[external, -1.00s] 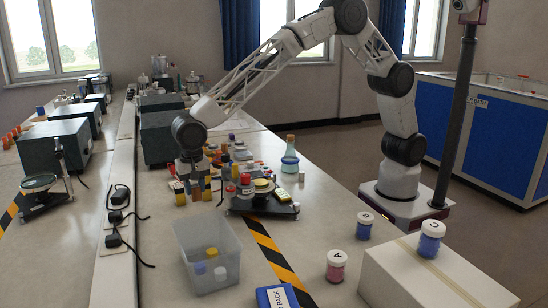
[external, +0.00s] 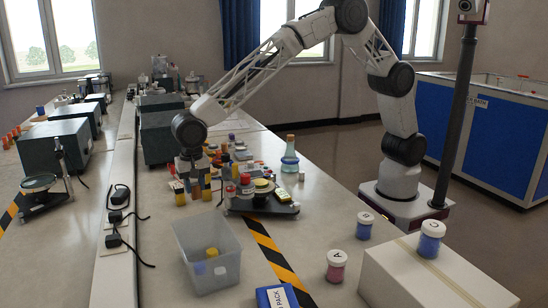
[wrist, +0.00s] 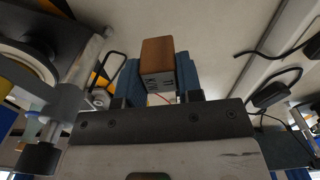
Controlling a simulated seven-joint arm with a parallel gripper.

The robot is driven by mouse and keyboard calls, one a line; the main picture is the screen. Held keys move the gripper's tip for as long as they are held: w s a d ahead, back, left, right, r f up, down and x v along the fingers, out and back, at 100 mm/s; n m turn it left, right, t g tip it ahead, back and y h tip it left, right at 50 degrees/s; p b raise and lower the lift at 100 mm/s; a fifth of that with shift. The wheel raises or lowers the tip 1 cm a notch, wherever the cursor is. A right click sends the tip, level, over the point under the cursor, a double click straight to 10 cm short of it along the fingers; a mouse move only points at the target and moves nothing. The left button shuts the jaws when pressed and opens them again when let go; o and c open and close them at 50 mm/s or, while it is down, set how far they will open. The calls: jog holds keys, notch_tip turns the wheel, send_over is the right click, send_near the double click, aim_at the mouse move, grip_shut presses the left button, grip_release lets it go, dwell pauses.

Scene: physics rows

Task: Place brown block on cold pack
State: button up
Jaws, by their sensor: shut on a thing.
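The brown block (wrist: 157,55) sits between the two blue fingers of my gripper (wrist: 158,78) in the wrist view. My gripper is shut on it. In the external view my gripper (external: 193,182) points down over the far part of the bench, and the block cannot be made out clearly there. The cold pack (external: 277,297) is a blue pack with white PACK lettering. It lies at the near edge of the bench, partly cut off by the frame, well apart from my gripper.
A clear plastic bin (external: 207,257) with small bottles stands between my gripper and the pack. A dark stand (external: 262,204) and several small bottles crowd the right of my gripper. A white box (external: 430,275) with a lidded jar (external: 431,238) stands at the near right.

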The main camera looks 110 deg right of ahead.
notch_tip(320, 180, up, 9)
jog(key=shift+f, duration=0.1)
jog(key=s+a, duration=0.2)
jog(key=a, duration=2.1)
jog(key=m, duration=0.1)
send_over(280, 307)
notch_tip(280, 307, down, 4)
jog(key=shift+f, duration=0.65)
jog(key=shift+f, duration=2.5)
jog(key=shift+f, duration=0.15)
jog(key=shift+f, duration=2.35)
